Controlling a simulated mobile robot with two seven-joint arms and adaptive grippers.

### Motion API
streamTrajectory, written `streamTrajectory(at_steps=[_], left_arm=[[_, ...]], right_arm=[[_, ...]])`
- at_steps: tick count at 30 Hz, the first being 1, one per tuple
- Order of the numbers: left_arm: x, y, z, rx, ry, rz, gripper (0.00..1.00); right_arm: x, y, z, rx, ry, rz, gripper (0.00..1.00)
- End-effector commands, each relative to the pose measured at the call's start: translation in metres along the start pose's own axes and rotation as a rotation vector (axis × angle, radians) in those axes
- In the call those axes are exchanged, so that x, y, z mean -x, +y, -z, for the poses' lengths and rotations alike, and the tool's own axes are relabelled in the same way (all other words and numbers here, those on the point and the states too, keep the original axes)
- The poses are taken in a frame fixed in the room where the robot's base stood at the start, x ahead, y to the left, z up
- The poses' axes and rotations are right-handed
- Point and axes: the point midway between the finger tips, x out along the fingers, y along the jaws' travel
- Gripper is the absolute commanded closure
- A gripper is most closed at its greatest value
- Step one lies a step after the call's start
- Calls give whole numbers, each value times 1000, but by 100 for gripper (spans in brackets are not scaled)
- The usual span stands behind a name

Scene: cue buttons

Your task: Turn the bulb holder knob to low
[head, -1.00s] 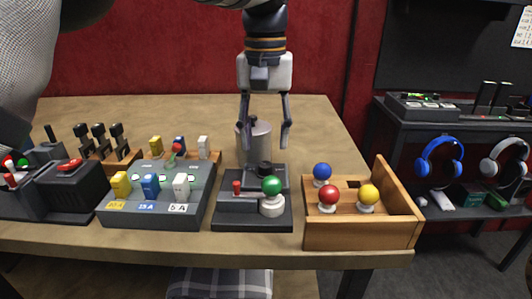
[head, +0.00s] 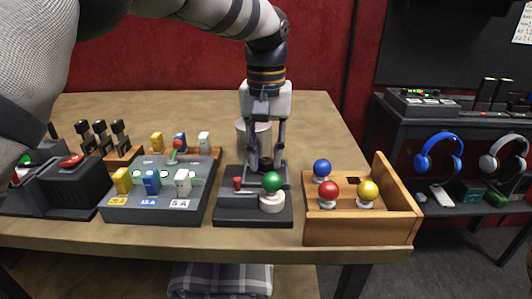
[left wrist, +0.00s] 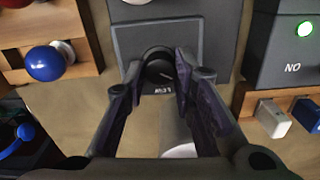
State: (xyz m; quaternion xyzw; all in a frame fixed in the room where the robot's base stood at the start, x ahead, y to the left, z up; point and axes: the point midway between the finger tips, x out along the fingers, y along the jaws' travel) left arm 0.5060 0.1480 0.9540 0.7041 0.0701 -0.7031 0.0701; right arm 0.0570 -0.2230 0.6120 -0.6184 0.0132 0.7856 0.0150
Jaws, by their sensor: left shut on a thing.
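The bulb holder (head: 228,210) is a dark grey box near the table's front edge, with a green bulb (head: 272,182) in a white base and a small red part on it. Its black knob (head: 266,165) stands at the back. My left gripper (head: 266,158) comes down from above and is shut on the knob, one finger on each side. In the left wrist view the round knob (left wrist: 158,70) shows between the fingertips (left wrist: 160,66), with a light mark on its face and an upside-down label below it. My right gripper is not in view.
A grey fuse box (head: 140,208) with yellow, blue and white fuses stands to the left. A wooden tray (head: 355,232) with red, blue and yellow bulbs stands to the right. A grey cylinder (head: 246,127) stands behind the gripper.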

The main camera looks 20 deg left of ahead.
Motion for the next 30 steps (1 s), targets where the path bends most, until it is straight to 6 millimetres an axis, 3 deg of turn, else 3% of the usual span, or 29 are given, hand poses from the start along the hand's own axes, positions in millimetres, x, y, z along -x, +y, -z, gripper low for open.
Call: streamTrajectory(at_steps=[11,30], left_arm=[[2,0,0,-172,1,-1,100],[0,2,0,-754,-1,-1,100]], right_arm=[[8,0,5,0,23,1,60],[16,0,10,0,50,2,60]])
